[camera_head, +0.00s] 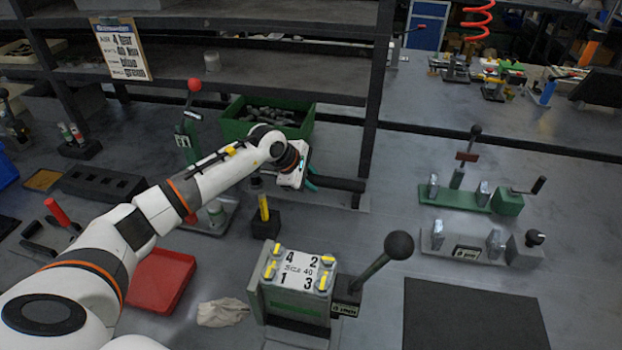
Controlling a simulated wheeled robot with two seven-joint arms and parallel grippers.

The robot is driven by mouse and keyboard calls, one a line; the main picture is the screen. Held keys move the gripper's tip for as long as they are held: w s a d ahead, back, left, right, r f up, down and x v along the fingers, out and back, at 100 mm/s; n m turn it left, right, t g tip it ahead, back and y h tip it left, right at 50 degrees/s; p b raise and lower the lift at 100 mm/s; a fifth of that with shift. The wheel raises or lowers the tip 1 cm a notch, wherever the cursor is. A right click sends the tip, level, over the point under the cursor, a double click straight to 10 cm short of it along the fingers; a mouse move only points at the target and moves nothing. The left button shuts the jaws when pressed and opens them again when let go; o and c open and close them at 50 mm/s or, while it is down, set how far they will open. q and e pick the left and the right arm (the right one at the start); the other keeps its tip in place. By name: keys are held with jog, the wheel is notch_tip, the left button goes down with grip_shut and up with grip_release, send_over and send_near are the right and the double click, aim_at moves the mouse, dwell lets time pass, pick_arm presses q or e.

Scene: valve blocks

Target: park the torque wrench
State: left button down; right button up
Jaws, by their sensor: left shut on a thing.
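My left arm reaches in from the left, and its white gripper (308,179) is near the foot of the shelf post. Its teal fingertips are shut on a thick dark bar (340,184), which extends right towards the post. The bar looks like the torque wrench's handle, but its head cannot be made out. The valve block (297,284) stands in front, with a white top plate numbered 1 to 4, yellow-marked bolts and a black ball-knobbed lever (372,268). My right gripper is not in view.
A green bin (262,128) of metal parts stands behind the gripper. A black block (265,225) holds an upright yellow piece. A red tray (163,281) and pale rag (222,313) lie left of the valve block. Fixtures (470,200) stand right; a dark mat (472,316) is bare.

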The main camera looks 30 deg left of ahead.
pick_arm(q)
jog(key=shift+f+b, duration=0.35)
jog(key=shift+f, duration=0.05)
jog(key=c, duration=1.1)
grip_release()
jog(key=shift+o, duration=0.3)
jog(key=shift+f, duration=0.2)
jog(key=b+v, duration=0.1)
jog(key=v, duration=1.1)
jog(key=shift+r, duration=0.2)
